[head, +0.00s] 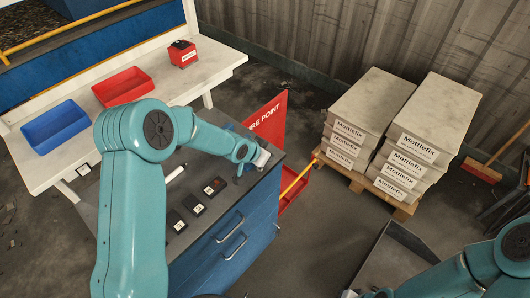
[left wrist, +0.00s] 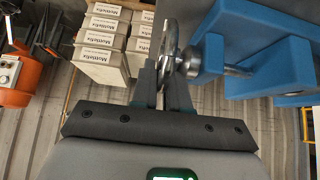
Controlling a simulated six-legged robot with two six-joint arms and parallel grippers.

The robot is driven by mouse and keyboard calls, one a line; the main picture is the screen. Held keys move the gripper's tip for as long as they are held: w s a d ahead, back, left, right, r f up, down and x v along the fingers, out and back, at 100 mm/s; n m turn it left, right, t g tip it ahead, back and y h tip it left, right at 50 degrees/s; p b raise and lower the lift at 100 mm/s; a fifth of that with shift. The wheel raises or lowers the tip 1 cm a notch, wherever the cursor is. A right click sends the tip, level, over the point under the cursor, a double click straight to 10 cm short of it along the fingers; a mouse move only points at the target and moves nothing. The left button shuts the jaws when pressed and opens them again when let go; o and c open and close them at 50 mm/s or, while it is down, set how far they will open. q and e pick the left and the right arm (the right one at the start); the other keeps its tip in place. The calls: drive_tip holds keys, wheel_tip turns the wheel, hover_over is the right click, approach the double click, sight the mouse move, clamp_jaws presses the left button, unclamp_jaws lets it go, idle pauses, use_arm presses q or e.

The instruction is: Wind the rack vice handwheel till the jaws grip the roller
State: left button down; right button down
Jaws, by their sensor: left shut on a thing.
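The blue rack vice (left wrist: 262,40) fills the upper right of the left wrist view, with a metal screw shaft (left wrist: 236,72). Its grey handwheel (left wrist: 172,38) is seen nearly edge-on at the vice's left side. My left gripper (left wrist: 166,68) is shut on the handwheel's rim. In the head view, my left gripper (head: 262,158) is at the bench's right edge, where my arm hides most of the vice. I cannot make out the roller between the jaws. My right arm enters at lower right; its gripper (head: 368,293) is at the bottom edge, its fingers unclear.
The dark worktop (head: 205,222) holds several small black items (head: 192,204) and a white cylinder (head: 176,174). A red fire point board (head: 270,122) stands behind it. Mottlefix boxes (head: 345,135) are stacked on a pallet to the right.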

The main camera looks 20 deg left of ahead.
use_arm(q)
drive_tip(key=shift+w+r+g+p, duration=0.1)
drive_tip(key=shift+w+g+p, duration=0.05)
drive_tip(key=shift+g+p, duration=0.25)
idle(0.4)
drive_tip(key=c, duration=1.5)
unclamp_jaws()
drive_tip(key=b+v, duration=0.2)
drive_tip(key=v, duration=1.4)
drive_tip(key=shift+d+r, duration=0.25)
